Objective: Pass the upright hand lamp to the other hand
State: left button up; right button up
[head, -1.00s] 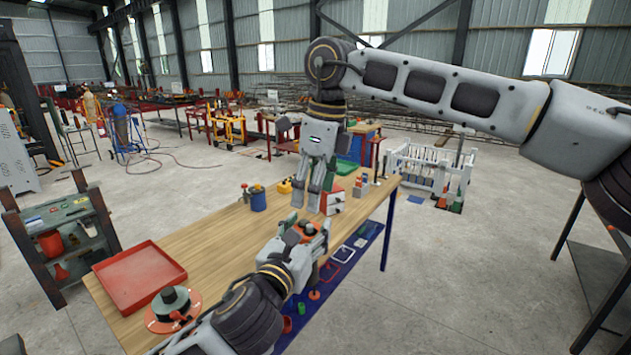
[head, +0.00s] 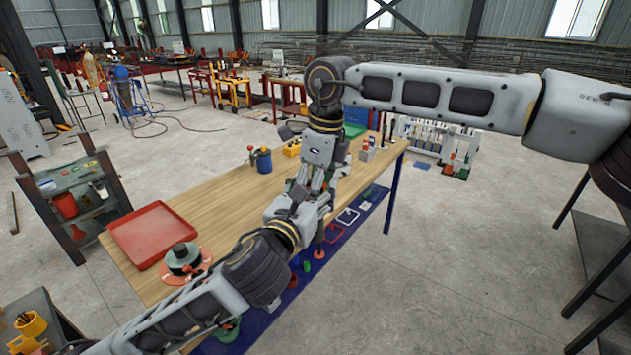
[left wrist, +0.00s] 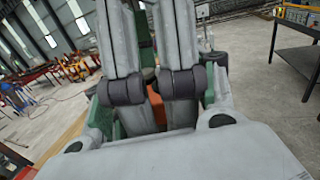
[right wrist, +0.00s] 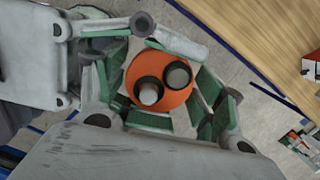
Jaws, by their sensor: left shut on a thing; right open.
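The hand lamp is mostly hidden by the grippers in the head view. In the right wrist view its round orange end (right wrist: 160,85) with two dark-rimmed round parts faces the camera. A bit of its orange body (left wrist: 155,106) shows between the fingers in the left wrist view. My left gripper (head: 318,193) is shut on the lamp and holds it above the table's right edge. My right gripper (head: 312,178) points down from above, meeting the left one. Its green-padded fingers are open around the lamp; whether they touch it is unclear.
The wooden table (head: 225,205) carries a red tray (head: 153,234), a cable reel (head: 184,259), a blue cup (head: 263,160) and a yellow holder (head: 292,147). A blue lower shelf (head: 275,312) holds small items. A tool rack (head: 75,200) stands at the left.

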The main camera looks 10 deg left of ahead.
jog(key=c, duration=0.8)
pick_arm(q)
jog(key=o, duration=1.7)
jog(key=shift+c, duration=0.2)
pick_arm(e)
jog(key=shift+c, duration=0.9)
